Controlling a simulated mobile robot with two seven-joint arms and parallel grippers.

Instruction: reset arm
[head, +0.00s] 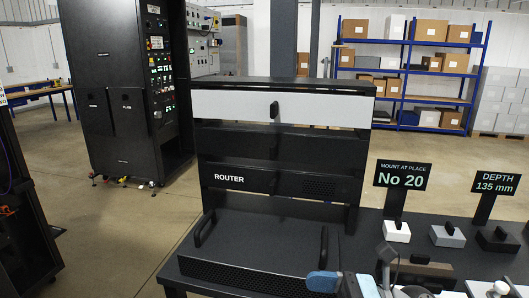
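A black panel labelled ROUTER (270,180) sits lower in the frame. A black tray-like unit with handles (250,240) lies on the table in front of it.
Signs reading No 20 (401,176) and DEPTH 135 mm (496,180) stand at right, near a white block (397,232), a grey block (447,236) and a dark block (497,240). A tall black cabinet (110,70) stands behind left.

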